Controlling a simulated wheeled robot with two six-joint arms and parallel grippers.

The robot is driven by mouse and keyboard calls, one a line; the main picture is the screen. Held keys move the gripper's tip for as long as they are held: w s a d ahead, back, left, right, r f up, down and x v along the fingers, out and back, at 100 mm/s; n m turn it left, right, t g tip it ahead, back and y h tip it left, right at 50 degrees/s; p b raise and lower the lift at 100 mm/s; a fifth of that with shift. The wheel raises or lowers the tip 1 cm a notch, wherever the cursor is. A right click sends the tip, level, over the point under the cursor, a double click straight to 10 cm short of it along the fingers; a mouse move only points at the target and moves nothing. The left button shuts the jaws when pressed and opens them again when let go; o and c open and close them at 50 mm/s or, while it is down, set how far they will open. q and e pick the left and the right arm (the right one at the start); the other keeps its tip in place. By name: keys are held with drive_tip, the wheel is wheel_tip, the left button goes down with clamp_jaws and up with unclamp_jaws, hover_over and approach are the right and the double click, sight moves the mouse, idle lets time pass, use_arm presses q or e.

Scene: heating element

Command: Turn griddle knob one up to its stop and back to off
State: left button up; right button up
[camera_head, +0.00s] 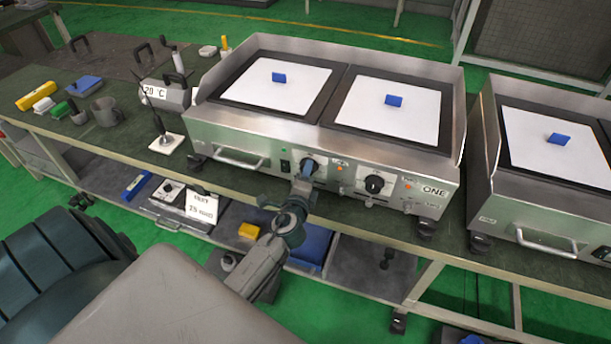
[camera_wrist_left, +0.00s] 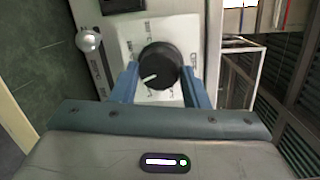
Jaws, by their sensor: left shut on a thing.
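The griddle (camera_head: 215,131) labelled ONE is a steel unit on the bench, with two white-covered plates. Its left black knob (camera_head: 318,160) sits on the front panel, partly behind my left gripper (camera_head: 306,172). The right black knob (camera_head: 375,184) is free. In the left wrist view the black knob (camera_wrist_left: 160,66) lies between the two blue fingers of my left gripper (camera_wrist_left: 160,85), which is shut on it. The knob's white pointer line points to the lower left in that view. My right gripper is not in view.
A second griddle (camera_head: 560,215) stands to the right. A lower shelf holds a labelled box (camera_head: 200,208).

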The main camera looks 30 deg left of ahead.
use_arm(q)
drive_tip(key=shift+f+m, duration=0.15)
drive_tip(key=shift+m, duration=0.85)
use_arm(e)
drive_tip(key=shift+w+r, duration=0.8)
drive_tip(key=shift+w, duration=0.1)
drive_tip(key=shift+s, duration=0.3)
use_arm(q)
drive_tip(key=o, duration=1)
drive_tip(key=shift+c, duration=0.2)
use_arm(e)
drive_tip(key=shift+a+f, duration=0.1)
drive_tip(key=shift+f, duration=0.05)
use_arm(q)
drive_tip(key=b+v, duration=0.2)
drive_tip(key=v, duration=0.8)
drive_tip(key=shift+s+d, duration=0.25)
drive_tip(key=shift+s, duration=0.1)
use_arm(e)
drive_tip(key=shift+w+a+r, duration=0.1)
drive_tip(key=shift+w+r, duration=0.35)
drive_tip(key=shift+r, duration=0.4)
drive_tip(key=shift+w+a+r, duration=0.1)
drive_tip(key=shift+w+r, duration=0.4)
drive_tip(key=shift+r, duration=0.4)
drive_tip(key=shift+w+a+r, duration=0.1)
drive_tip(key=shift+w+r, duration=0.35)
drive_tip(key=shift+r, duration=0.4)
use_arm(q)
drive_tip(key=shift+f, duration=0.2)
